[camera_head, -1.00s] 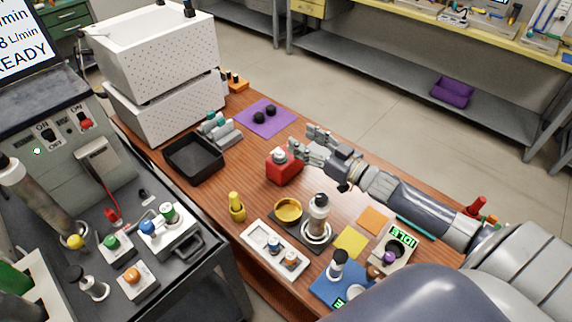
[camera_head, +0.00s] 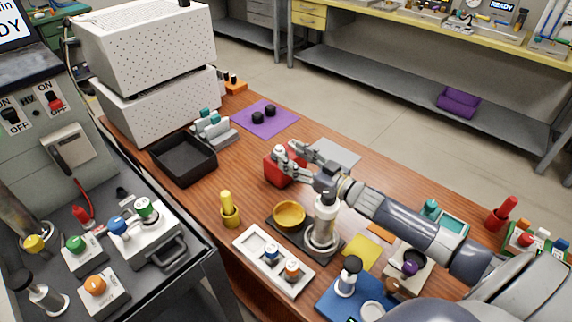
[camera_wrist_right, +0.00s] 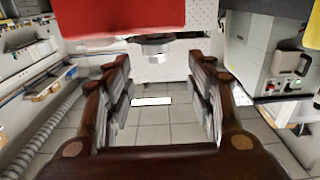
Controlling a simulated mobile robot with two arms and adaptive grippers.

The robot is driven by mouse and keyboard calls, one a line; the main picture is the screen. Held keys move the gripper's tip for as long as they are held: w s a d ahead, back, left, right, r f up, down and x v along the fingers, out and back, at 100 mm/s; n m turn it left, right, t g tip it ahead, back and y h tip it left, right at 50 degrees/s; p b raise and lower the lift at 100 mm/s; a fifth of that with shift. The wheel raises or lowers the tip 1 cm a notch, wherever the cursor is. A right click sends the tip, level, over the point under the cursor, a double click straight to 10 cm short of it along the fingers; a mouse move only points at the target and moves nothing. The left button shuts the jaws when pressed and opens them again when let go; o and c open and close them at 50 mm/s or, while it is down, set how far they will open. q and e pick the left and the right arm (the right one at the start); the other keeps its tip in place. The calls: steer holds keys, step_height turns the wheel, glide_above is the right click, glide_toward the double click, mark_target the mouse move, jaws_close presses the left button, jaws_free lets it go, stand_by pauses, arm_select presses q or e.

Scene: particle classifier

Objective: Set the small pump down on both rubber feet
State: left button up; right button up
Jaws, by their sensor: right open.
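A red block with a silver fitting on top, which I take for the small pump (camera_head: 276,174), stands on the wooden table in the head view. It also shows as a red body (camera_wrist_right: 120,15) with a hex-shaped metal fitting at the top of the right wrist view. My right gripper (camera_head: 296,160) is open, its fingers beside the red block and near its fitting. The fingers partly hide the block's right side. Two black round pieces, seemingly the rubber feet (camera_head: 264,114), sit on a purple mat (camera_head: 283,120) farther back. My left gripper is out of view.
White perforated boxes (camera_head: 150,105) and a black tray (camera_head: 180,171) stand to the left. A grey and teal stand (camera_head: 213,130) is close to the purple mat. A yellow cup (camera_head: 289,213) and metal cylinder are in front. Bare wood lies between the red block and mat.

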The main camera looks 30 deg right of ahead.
mark_target(282, 149)
steer(key=shift+p+x, duration=0.3)
steer(key=shift+x, duration=3.1)
steer(key=shift+d+f, duration=0.15)
steer(key=shift+c, duration=0.3)
jaws_close()
steer(key=shift+w, duration=0.1)
